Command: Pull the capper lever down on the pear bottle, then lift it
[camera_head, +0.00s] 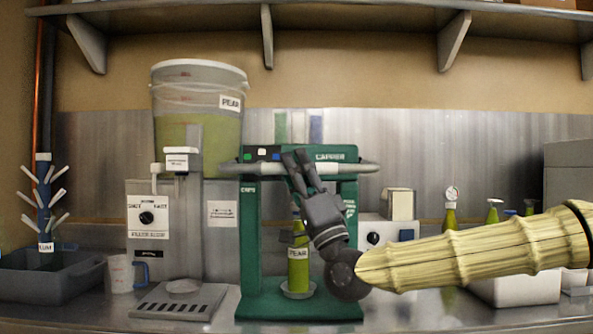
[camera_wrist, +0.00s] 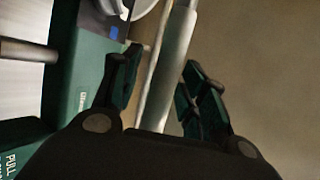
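The green capper (camera_head: 250,240) stands on the counter, with a grey lever bar (camera_head: 345,168) running level across the front of its top. The green pear bottle (camera_head: 298,272), labelled PEAR, stands upright on a round plate inside the capper, below the lever; its neck is partly behind my arm. My gripper (camera_head: 297,160) is up at the lever's middle. In the wrist view the bar (camera_wrist: 172,60) passes between the two fingers of my gripper (camera_wrist: 166,72), with gaps visible on both sides. The gripper is open around the bar.
Left of the capper are a filler (camera_head: 150,250) with a clear pear bucket (camera_head: 198,110), a measuring jug (camera_head: 122,272) and a grey tub (camera_head: 45,280) with a bottle tree. A white box with a knob (camera_head: 373,238) stands behind my arm. A shelf (camera_head: 350,14) runs overhead.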

